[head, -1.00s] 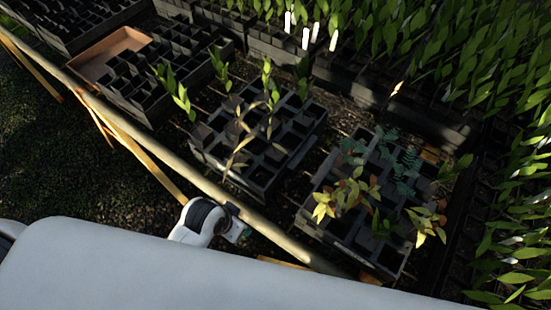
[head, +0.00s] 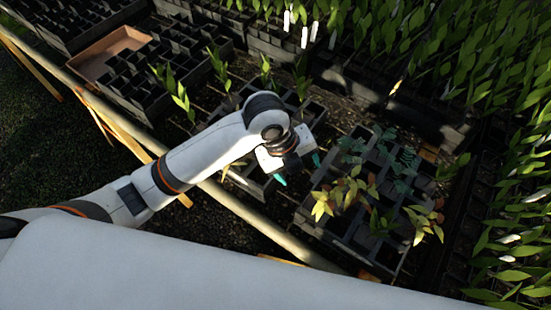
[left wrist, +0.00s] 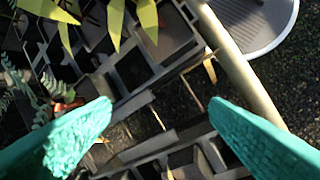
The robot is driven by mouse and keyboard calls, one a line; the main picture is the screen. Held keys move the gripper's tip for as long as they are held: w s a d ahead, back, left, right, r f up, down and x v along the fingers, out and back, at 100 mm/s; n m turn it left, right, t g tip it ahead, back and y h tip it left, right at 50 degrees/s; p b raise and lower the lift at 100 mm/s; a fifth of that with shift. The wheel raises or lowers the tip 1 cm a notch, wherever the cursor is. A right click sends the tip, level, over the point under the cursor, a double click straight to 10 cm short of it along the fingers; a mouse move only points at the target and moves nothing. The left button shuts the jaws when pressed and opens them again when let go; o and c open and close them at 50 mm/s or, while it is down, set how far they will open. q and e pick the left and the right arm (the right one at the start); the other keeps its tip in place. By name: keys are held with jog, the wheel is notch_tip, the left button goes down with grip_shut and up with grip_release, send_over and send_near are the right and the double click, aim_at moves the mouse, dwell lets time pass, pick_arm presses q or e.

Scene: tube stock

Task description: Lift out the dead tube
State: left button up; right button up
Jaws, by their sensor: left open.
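The middle black tray (head: 247,184) of square cells is partly covered by my left arm. The brown, withered plant that stood in it earlier is mostly hidden behind that arm now. My left gripper (head: 298,169) hangs over the right side of this tray, near the gap to the right-hand tray. Its teal fingers point down, apart and empty. In the left wrist view, the open fingers (left wrist: 160,108) frame the gap between two trays, with dark cells below. No withered plant shows clearly between them. My right gripper is in neither view.
The right-hand tray (head: 338,246) holds yellow, reddish and blue-green plants close to the gripper. Yellow leaves (left wrist: 147,18) hang at the wrist view's top. A pale rail (head: 240,213) runs along the front. Dense green plants (head: 510,200) fill the right.

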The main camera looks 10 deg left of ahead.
pick_arm(q)
jog(key=w+a+r+m+g+y, duration=0.1)
jog(key=w+a+r+m+y, duration=0.45)
jog(key=m, duration=0.55)
jog(key=shift+h, duration=0.85)
jog(key=f, duration=0.2)
jog(key=w+f, duration=0.1)
jog(key=f, duration=0.1)
jog(key=w+a+f, duration=0.1)
jog(key=f, duration=0.1)
jog(key=shift+p, duration=0.4)
jog(key=shift+s+a+f+p, duration=0.15)
jog(key=shift+f+p, duration=0.4)
jog(key=shift+f, duration=2.15)
jog(key=shift+c, duration=0.3)
jog(key=c, duration=1.4)
jog(key=shift+r, duration=0.1)
